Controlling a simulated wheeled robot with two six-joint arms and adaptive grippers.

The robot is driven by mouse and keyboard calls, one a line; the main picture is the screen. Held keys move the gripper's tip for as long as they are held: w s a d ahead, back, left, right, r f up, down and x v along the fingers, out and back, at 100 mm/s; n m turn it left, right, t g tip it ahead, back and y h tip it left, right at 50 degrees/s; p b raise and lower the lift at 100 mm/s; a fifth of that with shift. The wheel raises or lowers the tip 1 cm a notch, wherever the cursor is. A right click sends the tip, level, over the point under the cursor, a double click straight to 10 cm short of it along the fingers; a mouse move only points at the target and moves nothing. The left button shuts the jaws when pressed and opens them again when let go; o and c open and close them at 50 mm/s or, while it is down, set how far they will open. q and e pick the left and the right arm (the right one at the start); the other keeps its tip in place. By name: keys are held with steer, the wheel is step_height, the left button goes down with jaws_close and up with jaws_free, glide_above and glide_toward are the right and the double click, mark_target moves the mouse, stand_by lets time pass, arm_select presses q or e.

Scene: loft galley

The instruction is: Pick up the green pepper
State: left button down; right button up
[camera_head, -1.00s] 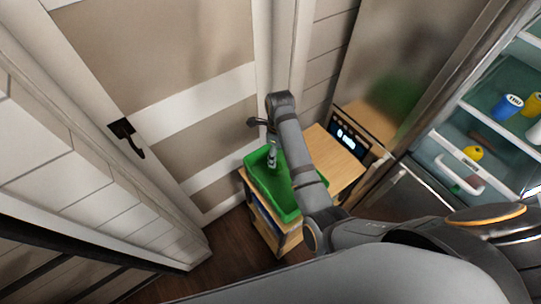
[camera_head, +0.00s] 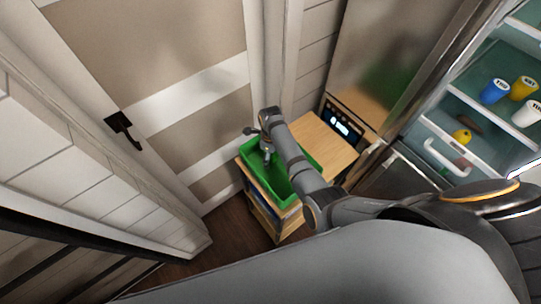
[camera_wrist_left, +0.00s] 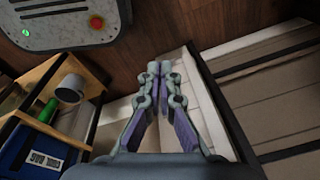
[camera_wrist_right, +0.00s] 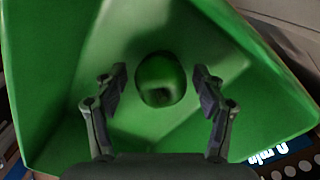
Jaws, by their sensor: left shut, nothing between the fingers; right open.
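The green pepper (camera_wrist_right: 161,79) lies inside a green tray (camera_wrist_right: 40,60) in the right wrist view. My right gripper (camera_wrist_right: 160,85) is open, with one finger to each side of the pepper in the picture. A gap shows between each finger and the pepper. In the head view the right gripper (camera_head: 267,156) points down into the green tray (camera_head: 309,157); I cannot make out the pepper there. My left gripper (camera_wrist_left: 161,68) is shut and empty in the left wrist view, above the floor and away from the tray.
The tray stands on a wooden cart (camera_head: 261,212) beside a wooden-topped unit with a lit display (camera_head: 342,127). A door with a dark handle (camera_head: 124,130) is at left. An open fridge (camera_head: 470,105) at right holds cups (camera_head: 494,91). A blue box (camera_wrist_left: 35,153) shows in the left wrist view.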

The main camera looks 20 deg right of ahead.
steer(key=shift+w+f, duration=0.1)
steer(key=shift+f, duration=0.1)
steer(key=c, duration=1.3)
steer(key=shift+o, duration=0.2)
steer(key=shift+r, duration=0.1)
